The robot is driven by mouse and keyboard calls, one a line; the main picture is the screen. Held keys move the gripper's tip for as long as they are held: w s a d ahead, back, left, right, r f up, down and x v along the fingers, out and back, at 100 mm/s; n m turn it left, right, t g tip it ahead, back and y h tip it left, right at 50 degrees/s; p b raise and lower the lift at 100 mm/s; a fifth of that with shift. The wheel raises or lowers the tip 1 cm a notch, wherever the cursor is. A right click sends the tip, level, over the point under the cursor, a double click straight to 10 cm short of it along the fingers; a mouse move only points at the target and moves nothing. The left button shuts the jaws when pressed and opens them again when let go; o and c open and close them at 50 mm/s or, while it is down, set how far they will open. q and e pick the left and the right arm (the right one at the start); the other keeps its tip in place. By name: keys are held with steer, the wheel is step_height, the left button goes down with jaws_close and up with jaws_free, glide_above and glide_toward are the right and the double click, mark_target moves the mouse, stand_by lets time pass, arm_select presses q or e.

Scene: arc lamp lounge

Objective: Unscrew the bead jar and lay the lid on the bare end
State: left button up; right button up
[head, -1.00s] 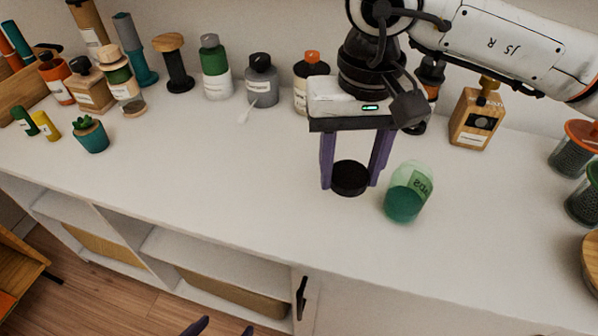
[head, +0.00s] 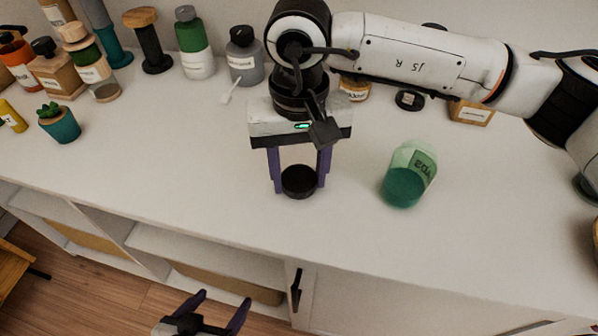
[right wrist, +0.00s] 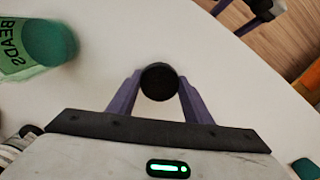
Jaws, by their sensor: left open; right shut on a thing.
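The bead jar (head: 409,174) is a translucent green jar with green contents, standing on the white counter with no lid on it. It also shows in the right wrist view (right wrist: 45,45) at the upper left, with its label reading BEADS. My right gripper (head: 299,180) is shut on the round black lid (head: 299,182), left of the jar and close to the counter top. The lid also shows between the fingers in the right wrist view (right wrist: 159,82). I cannot tell whether the lid touches the counter. My left gripper (head: 222,304) is open and empty, below the counter's front edge.
The white counter (head: 190,150) is clear around the lid and to its left. Several bottles, including a green one (head: 195,45), line the back. A potted succulent (head: 59,123) stands at the left. A small white spoon-like item (head: 230,92) lies near the grey bottle.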

mark_target(299, 179)
steer(key=shift+f, duration=0.15)
steer(key=shift+f, duration=0.15)
steer(key=o, duration=1.2)
steer(key=shift+c, duration=0.2)
step_height(299, 179, up, 12)
